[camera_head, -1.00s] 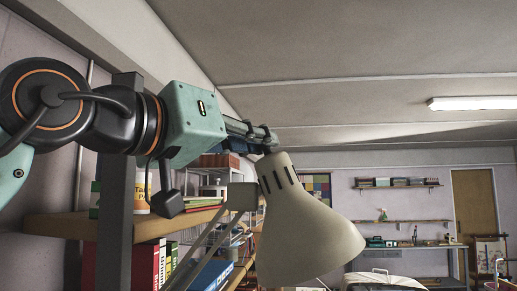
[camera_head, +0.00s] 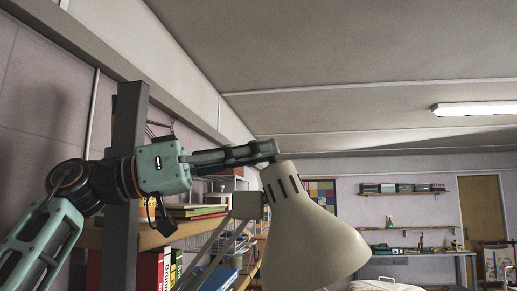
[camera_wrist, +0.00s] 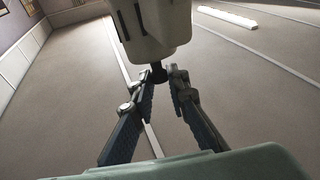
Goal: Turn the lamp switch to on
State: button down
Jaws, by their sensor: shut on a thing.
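The beige desk lamp (camera_head: 312,240) hangs with its shade tilted down to the right, with dark slots near its top. The lamp switch (camera_wrist: 158,73) is a small dark knob sticking out of the top of the lamp head in the wrist view. My gripper (camera_wrist: 160,82) has its two fingers on either side of this knob, shut on it at the fingertips. In the head view my gripper (camera_head: 272,149) lies level at the top of the lamp head and hides the knob. The bulb is not visible, and no glow shows from the shade.
A wooden shelf (camera_head: 150,237) with books and folders (camera_head: 150,268) is close behind the lamp on the left. A dark upright post (camera_head: 128,130) stands beside my arm. The space above and right of the lamp is free up to the ceiling.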

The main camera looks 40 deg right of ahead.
jog(key=shift+f+g, duration=0.1)
jog(key=shift+g, duration=0.2)
jog(key=c, duration=1.8)
grip_release()
jog(key=shift+c, duration=0.2)
jog(key=v, duration=1.2)
jog(key=shift+w, duration=0.1)
